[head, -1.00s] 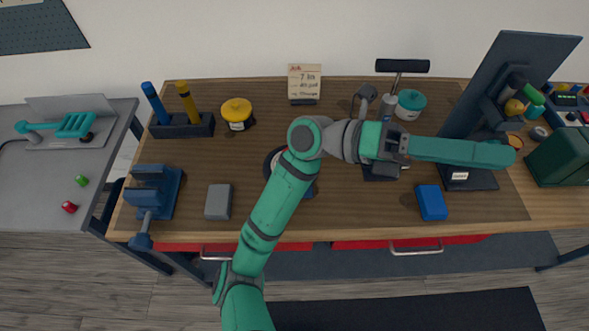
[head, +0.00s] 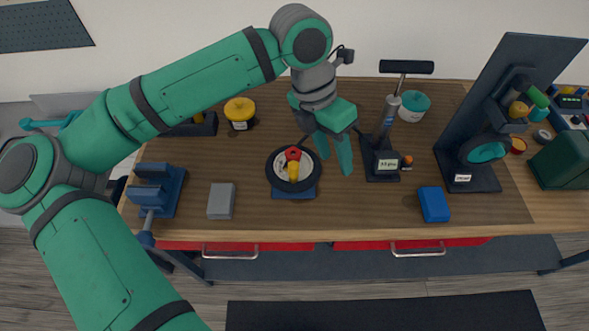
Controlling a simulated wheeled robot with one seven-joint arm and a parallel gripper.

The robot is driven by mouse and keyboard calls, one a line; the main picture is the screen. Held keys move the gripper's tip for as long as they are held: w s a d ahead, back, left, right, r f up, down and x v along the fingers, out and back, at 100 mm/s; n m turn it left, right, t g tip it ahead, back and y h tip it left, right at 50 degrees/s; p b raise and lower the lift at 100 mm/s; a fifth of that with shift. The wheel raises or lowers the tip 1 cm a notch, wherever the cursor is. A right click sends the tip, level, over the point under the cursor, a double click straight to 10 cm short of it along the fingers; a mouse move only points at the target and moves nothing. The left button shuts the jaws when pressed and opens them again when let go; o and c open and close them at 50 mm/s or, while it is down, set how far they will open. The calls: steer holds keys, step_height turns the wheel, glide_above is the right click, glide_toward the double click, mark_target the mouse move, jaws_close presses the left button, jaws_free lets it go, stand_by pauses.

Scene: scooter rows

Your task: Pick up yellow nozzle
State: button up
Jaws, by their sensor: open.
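A small yellow piece (head: 294,167), which looks like the yellow nozzle, lies in a dark round dish (head: 271,176) with a pale inside, at the middle of the wooden bench. A red ring-like piece (head: 293,154) is right behind it in the dish. My gripper (head: 335,158) is open and empty, pointing down, just right of the dish and apart from the yellow piece in the picture. Its height above the bench is hard to judge.
A black stand with a grey pump (head: 382,158) is close right of my gripper. A blue block (head: 433,204), grey block (head: 221,201), blue vise (head: 157,190) and yellow tin (head: 239,112) surround the area. A tall dark panel (head: 508,85) stands at right.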

mark_target(292, 165)
steer(key=w+a+y, duration=0.1)
steer(key=a, duration=0.1)
steer(key=a+n+y, duration=0.1)
steer(key=a, duration=0.2)
steer(key=w+a+t+y, duration=0.1)
steer(key=a, duration=0.2)
steer(key=shift+w+a+r, duration=0.15)
steer(key=shift+w+r, duration=0.15)
steer(key=shift+a+f, duration=0.15)
steer(key=shift+f, duration=0.1)
step_height(292, 165, down, 10)
steer(key=shift+w+f, duration=0.1)
steer(key=shift+w, duration=0.05)
jaws_close()
steer(key=shift+r, duration=0.2)
